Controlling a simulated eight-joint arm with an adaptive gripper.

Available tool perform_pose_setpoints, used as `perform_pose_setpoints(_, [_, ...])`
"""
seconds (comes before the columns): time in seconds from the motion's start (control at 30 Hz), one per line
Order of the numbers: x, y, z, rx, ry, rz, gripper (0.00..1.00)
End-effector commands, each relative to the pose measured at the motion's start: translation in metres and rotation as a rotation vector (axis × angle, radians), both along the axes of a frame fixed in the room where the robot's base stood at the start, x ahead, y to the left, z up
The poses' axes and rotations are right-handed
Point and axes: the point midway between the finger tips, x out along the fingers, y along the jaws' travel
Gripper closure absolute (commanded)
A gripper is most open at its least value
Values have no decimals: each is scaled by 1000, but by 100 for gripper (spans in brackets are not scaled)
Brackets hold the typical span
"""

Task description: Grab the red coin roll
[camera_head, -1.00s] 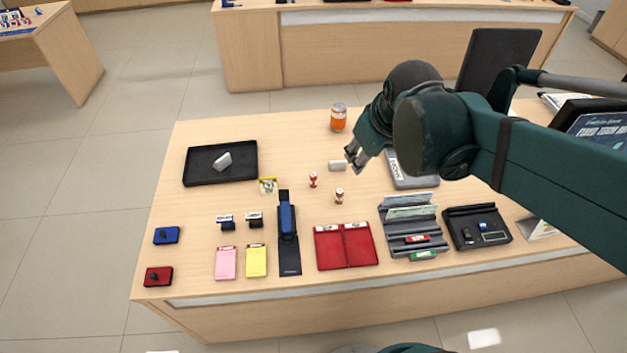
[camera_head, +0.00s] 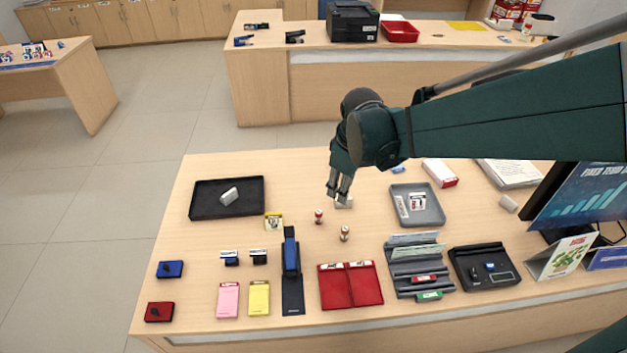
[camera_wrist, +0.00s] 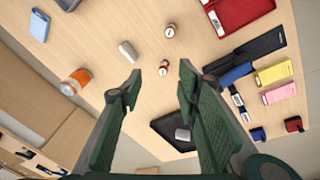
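The red coin roll (camera_head: 319,216) is a small red and white cylinder standing on the counter left of my gripper. In the wrist view the red coin roll (camera_wrist: 163,68) shows between and beyond my fingertips. A similar brownish coin roll (camera_head: 345,233) stands nearer the front; it also shows in the wrist view (camera_wrist: 169,31). My gripper (camera_head: 339,193) is above the counter, pointing down, right of and behind the red roll. In the wrist view my gripper (camera_wrist: 158,88) is open, with nothing between its fingers.
A white block (camera_head: 343,203) lies just below my gripper. A black tray (camera_head: 196,211) is at the back left, and a red folder (camera_head: 350,300) lies at the front. An orange can (camera_wrist: 76,81) shows in the wrist view. Bare counter surrounds the coin rolls.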

Motion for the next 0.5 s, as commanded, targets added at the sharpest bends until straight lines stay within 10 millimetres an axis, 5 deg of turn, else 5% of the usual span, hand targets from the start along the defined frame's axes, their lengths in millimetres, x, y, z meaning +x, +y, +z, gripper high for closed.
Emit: perform_pose_setpoints(0.5, [47,29,-66,-51,106,252,67])
